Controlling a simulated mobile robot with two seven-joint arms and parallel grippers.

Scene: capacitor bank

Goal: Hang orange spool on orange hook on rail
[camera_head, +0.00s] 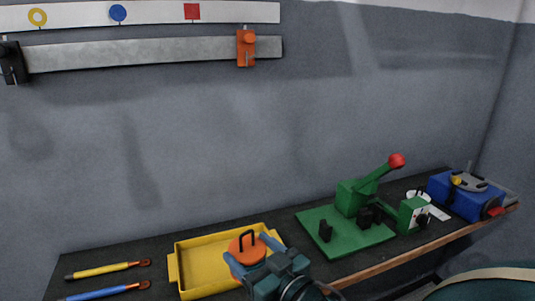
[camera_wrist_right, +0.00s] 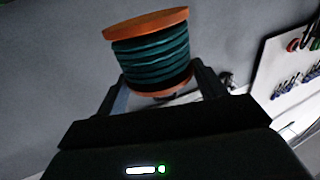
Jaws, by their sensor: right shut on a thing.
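The orange spool (camera_head: 247,250) has a black loop handle on top in the head view, and shows orange flanges and dark teal winding in the right wrist view (camera_wrist_right: 152,55). My right gripper (camera_head: 254,257) is shut on the spool, with one finger on each side of it in the right wrist view (camera_wrist_right: 158,78). In the head view the spool overlaps the yellow tray; its height above the tray is hard to tell. The orange hook (camera_head: 246,48) is clamped near the right end of the grey rail (camera_head: 150,53), high on the wall, and is empty. My left gripper is not in view.
A yellow tray (camera_head: 174,267) lies on the dark bench, with yellow (camera_head: 104,270) and blue (camera_head: 100,293) handled tools to its left. A green press (camera_head: 355,198), green box (camera_head: 413,213) and blue device (camera_head: 465,193) stand right. A black hook (camera_head: 12,63) is on the rail's left. Wall below the rail is clear.

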